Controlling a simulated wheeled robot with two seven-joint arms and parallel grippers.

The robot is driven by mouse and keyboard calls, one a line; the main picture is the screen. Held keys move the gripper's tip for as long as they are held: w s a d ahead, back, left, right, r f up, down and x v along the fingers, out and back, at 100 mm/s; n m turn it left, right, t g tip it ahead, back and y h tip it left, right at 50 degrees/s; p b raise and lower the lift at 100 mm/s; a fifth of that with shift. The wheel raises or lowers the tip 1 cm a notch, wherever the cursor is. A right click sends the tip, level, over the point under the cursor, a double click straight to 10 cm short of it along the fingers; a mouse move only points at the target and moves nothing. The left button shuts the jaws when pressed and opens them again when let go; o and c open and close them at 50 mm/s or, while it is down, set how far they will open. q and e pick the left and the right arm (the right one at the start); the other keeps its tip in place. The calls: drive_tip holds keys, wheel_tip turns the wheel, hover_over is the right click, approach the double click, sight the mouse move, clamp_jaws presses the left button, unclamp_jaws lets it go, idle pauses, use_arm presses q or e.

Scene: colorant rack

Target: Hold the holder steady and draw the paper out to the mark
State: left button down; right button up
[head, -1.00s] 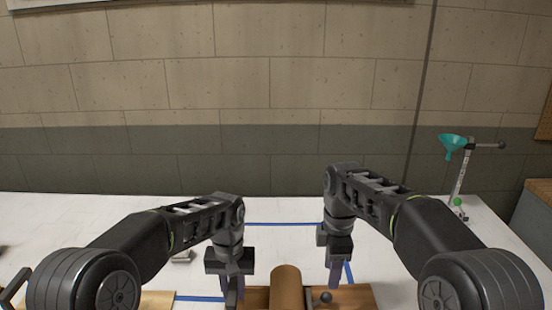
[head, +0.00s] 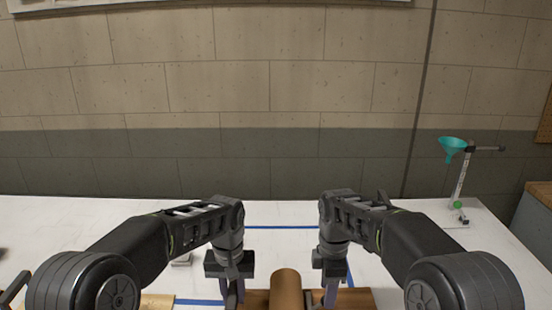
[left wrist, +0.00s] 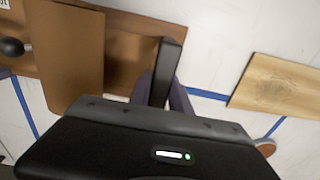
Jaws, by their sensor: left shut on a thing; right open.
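The holder is a brown wooden board (head: 257,299) at the bottom edge of the head view, partly cut off. A brown paper roll (head: 286,287) lies on it; it also shows in the left wrist view (left wrist: 70,60). My left gripper (head: 235,297) is at the holder's left end. In the left wrist view its fingers are closed around a dark upright bar (left wrist: 168,70) at the holder's end. My right gripper (head: 328,297) is open at the right side of the roll, its fingertips low and partly cut off. A dark round knob (left wrist: 12,47) shows beyond the roll in the left wrist view.
Blue lines (head: 283,226) run on the white table (head: 120,215). A light wooden board (left wrist: 280,85) lies left of the holder in the head view. A stand with a teal funnel (head: 453,145) is at the back right. The table behind the holder is mostly clear.

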drive_tip(key=shift+f, duration=2.45)
clamp_jaws()
drive_tip(key=shift+d, duration=0.1)
drive_tip(key=shift+d, duration=2.1)
